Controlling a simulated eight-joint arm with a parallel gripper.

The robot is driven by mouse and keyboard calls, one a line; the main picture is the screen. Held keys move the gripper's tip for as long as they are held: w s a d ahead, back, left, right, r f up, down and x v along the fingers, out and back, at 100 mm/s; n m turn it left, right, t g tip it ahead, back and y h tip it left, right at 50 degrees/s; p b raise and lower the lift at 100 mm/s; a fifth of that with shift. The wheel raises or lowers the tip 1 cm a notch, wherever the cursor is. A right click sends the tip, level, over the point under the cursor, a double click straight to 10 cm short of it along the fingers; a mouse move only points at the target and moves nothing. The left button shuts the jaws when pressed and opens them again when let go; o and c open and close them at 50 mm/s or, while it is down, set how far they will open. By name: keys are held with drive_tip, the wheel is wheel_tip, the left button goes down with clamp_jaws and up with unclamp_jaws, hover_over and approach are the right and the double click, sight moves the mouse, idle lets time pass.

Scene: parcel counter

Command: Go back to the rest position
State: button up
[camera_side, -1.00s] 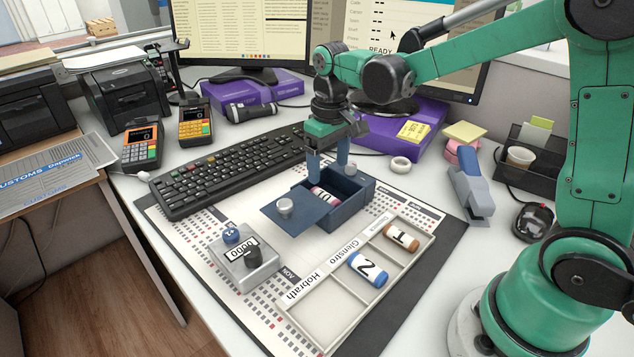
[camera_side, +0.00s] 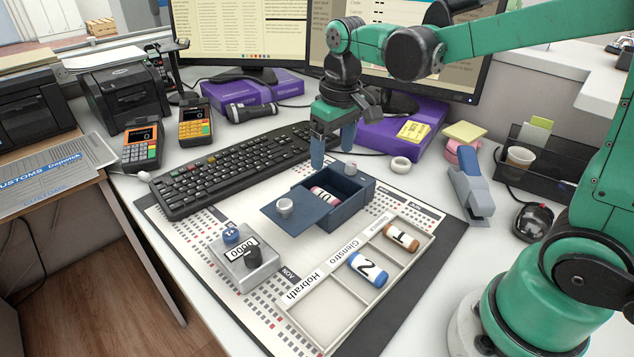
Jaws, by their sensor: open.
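My gripper (camera_side: 332,154) hangs above the back of the blue box, near the keyboard's right end. Its two blue fingers point down, apart, with nothing between them. The dark blue box (camera_side: 348,212) stands on the desk mat with its lid (camera_side: 298,211) slid out to the front left. A cylinder with a pink band (camera_side: 325,196) lies inside the box, partly hidden by its walls.
A sorting tray (camera_side: 395,278) holds a blue cylinder (camera_side: 368,269) and a brown cylinder (camera_side: 401,238). A grey stamp device (camera_side: 244,265) stands to the left.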

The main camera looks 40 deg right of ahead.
drive_tip(key=s+a+t, duration=0.2)
drive_tip(key=s+t, duration=0.4)
drive_tip(key=s, duration=0.1)
drive_tip(key=shift+r, duration=0.4)
